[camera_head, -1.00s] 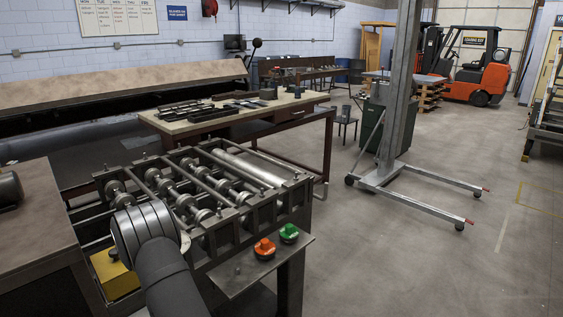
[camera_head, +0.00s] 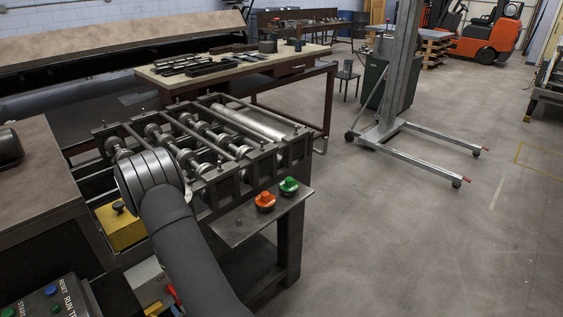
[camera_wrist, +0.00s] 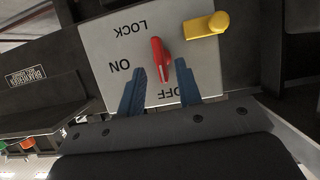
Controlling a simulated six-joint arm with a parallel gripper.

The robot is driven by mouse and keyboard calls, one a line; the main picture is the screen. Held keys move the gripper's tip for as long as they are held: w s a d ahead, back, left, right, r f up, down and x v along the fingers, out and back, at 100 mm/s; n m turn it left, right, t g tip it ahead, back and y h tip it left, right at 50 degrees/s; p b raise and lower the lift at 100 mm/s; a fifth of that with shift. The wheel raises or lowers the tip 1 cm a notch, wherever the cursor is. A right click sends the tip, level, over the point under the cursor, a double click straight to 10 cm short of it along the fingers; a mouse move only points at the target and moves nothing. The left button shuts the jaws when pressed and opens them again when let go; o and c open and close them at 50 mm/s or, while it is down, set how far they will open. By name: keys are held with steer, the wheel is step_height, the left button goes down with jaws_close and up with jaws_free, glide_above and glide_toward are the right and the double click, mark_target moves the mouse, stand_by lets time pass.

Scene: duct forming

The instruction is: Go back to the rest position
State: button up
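My gripper (camera_wrist: 161,70) shows in the wrist view with two blue fingers apart and nothing held. In that view, the red switch handle (camera_wrist: 158,50) on a grey panel (camera_wrist: 105,45) marked LOCK, ON and OFF lies at and just beyond the gap between the fingertips, with space visible on each side. A yellow tab (camera_wrist: 206,25) sits to the handle's right. In the head view, my arm reaches up from the bottom, and its gripper is hidden. The grey switch box (camera_head: 146,276) with its red handle (camera_head: 173,293) is partly hidden behind my arm.
The roll-forming machine (camera_head: 233,162) stands close beyond my arm, with orange (camera_head: 265,201) and green (camera_head: 289,186) buttons on its shelf. A button panel (camera_head: 50,297) is at lower left. A brown-topped bench (camera_head: 40,185) stands left. Open floor (camera_head: 400,240) lies right.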

steer(key=x, duration=0.5)
steer(key=m+g+y, duration=0.1)
steer(key=m, duration=0.1)
steer(key=m+y, duration=0.1)
steer(key=m, duration=0.1)
steer(key=shift+s+d+g, duration=0.1)
steer(key=shift+d+g, duration=0.05)
steer(key=shift+g, duration=0.25)
